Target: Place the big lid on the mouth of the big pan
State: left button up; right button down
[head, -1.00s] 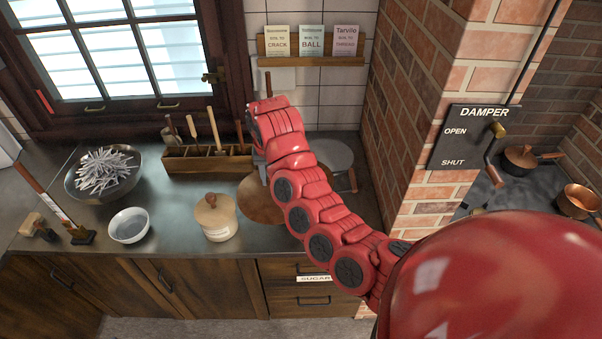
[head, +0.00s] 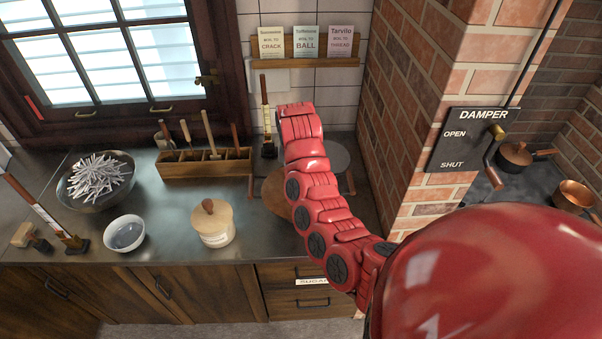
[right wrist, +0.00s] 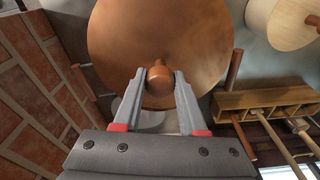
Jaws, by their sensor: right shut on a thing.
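The big lid is a round copper-brown disc with a knob; in the head view its left part (head: 275,193) shows beside my red right arm, over the counter. In the right wrist view the lid (right wrist: 150,25) fills the upper middle. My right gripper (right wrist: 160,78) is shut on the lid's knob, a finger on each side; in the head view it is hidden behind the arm. Two copper pans stand on the dark stove at the right: one farther back (head: 515,160) and one nearer the right edge (head: 573,197). I cannot tell which is the big pan. My left gripper is not in view.
A brick pillar (head: 415,120) with a damper lever (head: 493,160) stands between counter and stove. A wooden tool box (head: 200,165), a lidded sugar jar (head: 213,225), a white bowl (head: 124,234) and a bowl of sticks (head: 95,195) stand on the counter. A grey disc (head: 338,160) lies behind my arm.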

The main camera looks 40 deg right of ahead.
jog(key=w+d+b, duration=0.2)
jog(key=b, duration=0.1)
jog(key=w+d+b, duration=0.1)
jog(key=b, duration=0.1)
jog(key=shift+w+d+f, duration=0.25)
jog(key=shift+w+d, duration=0.1)
jog(key=shift+w+d+f, duration=0.1)
jog(key=shift+w+d, duration=0.55)
jog(key=shift+d, duration=0.05)
jog(key=shift+d+f, duration=0.15)
jog(key=shift+f, duration=0.15)
jog(key=shift+w+f, duration=0.15)
jog(key=shift+f, duration=1.3)
jog(key=shift+f, duration=0.1)
jog(key=shift+c, duration=2.3)
grip_release()
